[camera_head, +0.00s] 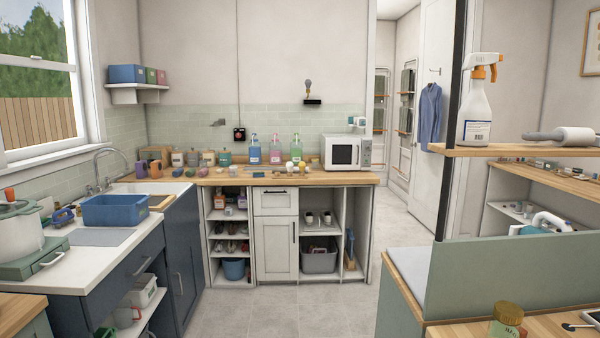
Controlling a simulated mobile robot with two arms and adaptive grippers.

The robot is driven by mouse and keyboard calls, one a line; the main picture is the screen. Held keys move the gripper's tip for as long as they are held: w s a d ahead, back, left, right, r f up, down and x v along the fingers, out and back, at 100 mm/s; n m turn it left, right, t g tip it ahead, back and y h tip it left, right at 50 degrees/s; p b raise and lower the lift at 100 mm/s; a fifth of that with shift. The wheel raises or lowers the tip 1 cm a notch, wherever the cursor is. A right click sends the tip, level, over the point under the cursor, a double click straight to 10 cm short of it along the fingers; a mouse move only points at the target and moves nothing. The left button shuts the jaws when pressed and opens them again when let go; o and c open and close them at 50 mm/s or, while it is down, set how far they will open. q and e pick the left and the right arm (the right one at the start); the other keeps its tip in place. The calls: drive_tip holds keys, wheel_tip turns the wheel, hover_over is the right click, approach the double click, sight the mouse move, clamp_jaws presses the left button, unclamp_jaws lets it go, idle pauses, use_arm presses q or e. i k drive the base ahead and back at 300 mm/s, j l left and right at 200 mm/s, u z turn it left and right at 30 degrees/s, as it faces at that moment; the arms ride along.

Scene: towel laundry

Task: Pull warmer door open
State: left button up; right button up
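A white box-shaped appliance (347,152) with a dark-framed front window stands at the right end of the wooden back counter. It looks like a microwave or warmer, and I cannot tell for sure that it is the warmer. Its front door looks shut, with small controls to the right of the window. A small white and teal item stands on or behind its top right. Neither of my grippers shows in this view.
The wooden counter (230,178) holds bottles and jars left of the appliance. Grey floor (290,310) is clear before the cabinets. A blue basin (115,210) sits by the sink at left. A green partition (510,275) and shelf (520,151) with a spray bottle (477,112) stand at right.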

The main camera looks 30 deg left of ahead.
sight(340, 152)
drive_tip(key=i+j+u, duration=0.8)
drive_tip(key=i+j, duration=0.15)
drive_tip(key=i, duration=0.5)
drive_tip(key=i+j+u, duration=0.1)
drive_tip(key=i, duration=0.6)
drive_tip(key=i+j, duration=0.15)
drive_tip(key=i, duration=0.5)
drive_tip(key=j+u, duration=0.05)
